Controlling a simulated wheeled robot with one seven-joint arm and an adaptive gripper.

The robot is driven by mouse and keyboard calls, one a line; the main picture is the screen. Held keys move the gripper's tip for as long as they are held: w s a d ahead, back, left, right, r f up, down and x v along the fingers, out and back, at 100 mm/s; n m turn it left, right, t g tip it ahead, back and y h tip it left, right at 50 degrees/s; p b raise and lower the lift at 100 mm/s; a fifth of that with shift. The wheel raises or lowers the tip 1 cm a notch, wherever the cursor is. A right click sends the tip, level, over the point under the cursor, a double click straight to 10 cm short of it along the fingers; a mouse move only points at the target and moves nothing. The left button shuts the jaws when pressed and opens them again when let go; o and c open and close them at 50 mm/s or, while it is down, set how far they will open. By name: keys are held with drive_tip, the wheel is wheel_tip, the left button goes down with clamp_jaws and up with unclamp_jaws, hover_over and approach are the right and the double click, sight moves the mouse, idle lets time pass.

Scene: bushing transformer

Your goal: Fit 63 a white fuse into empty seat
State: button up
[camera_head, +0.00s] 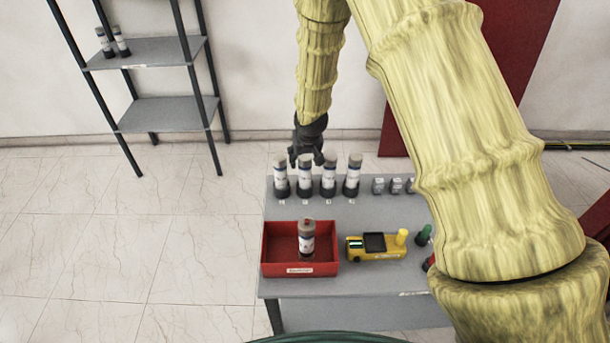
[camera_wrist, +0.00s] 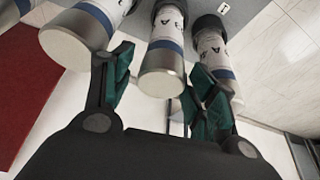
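Several white fuses with dark bases and pale metal tops stand upright in a row along the back of the grey table; the second from the left (camera_head: 305,181) is under my gripper (camera_head: 308,160). In the wrist view, that fuse (camera_wrist: 164,50) shows between my gripper's two green-padded fingers (camera_wrist: 163,92), with a fuse on either side. The fingers are spread, with a visible gap to the middle fuse. Part of a rating ending in "A" shows on its label, but I cannot read the number. I see no empty seat in either view.
A red tray (camera_head: 268,262) at the table's front left holds one upright fuse (camera_head: 306,240) with a brownish top. A yellow device (camera_head: 376,246) and small grey parts (camera_head: 378,186) sit to the right. A shelf rack (camera_head: 150,52) with two fuses stands at the far left.

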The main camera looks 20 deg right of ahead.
drive_tip(key=shift+s+r, duration=0.1)
drive_tip(key=c, duration=1)
clamp_jaws()
drive_tip(key=shift+r, duration=0.1)
